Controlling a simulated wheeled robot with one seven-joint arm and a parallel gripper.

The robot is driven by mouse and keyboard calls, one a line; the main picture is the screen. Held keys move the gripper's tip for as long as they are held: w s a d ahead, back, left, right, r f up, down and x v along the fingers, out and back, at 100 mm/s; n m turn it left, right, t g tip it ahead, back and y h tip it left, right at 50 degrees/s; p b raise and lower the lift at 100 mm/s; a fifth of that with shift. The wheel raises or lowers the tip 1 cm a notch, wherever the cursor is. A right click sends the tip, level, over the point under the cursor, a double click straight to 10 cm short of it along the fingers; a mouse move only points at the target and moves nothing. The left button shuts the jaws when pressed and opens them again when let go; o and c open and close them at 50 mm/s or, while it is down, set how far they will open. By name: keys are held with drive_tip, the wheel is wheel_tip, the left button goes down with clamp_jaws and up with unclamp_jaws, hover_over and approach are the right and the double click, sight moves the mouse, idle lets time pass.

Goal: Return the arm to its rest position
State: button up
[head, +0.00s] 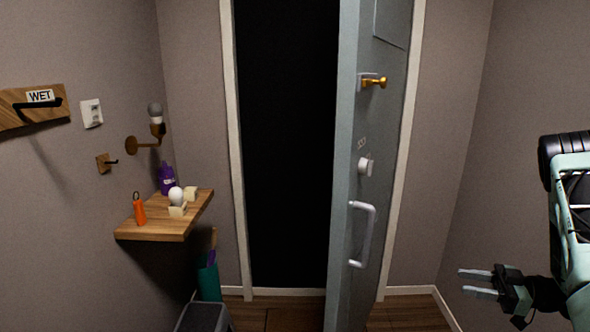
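My gripper (481,283) is at the lower right of the head view, its two pale fingers pointing left with a gap between them. It is open, with nothing between the fingers. My arm rises above and behind it along the right edge of the picture. The gripper is apart from the door and the walls, to the right of the door's handle.
A grey-blue door (345,170) stands open before a dark doorway (287,150), with a white pull handle (371,235) and brass knob (375,82). A wooden shelf (150,235) at left holds small items. A grey bin-like object (204,318) stands below.

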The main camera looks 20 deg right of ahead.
drive_tip(key=w+a+r+m+h, duration=0.2)
drive_tip(key=w+a+r+h, duration=0.15)
drive_tip(key=w+h, duration=0.45)
drive_tip(key=w+a+r+m+h, duration=0.3)
drive_tip(key=w+r+h, duration=0.15)
drive_tip(key=w, duration=0.45)
drive_tip(key=s+a+r+g, duration=0.1)
drive_tip(key=s+a+g, duration=0.2)
drive_tip(key=s+a, duration=0.7)
drive_tip(key=s+a+r+n+g, duration=0.1)
drive_tip(key=s+a+g, duration=0.3)
drive_tip(key=s+a, duration=0.7)
drive_tip(key=s+a+r+n+g, duration=0.1)
drive_tip(key=s+a+r+g, duration=0.2)
drive_tip(key=s+a, duration=0.8)
drive_tip(key=a+h, duration=0.1)
drive_tip(key=a, duration=0.2)
drive_tip(key=shift+s+r+g, duration=0.15)
drive_tip(key=shift+s+g, duration=0.05)
drive_tip(key=shift+g, duration=0.1)
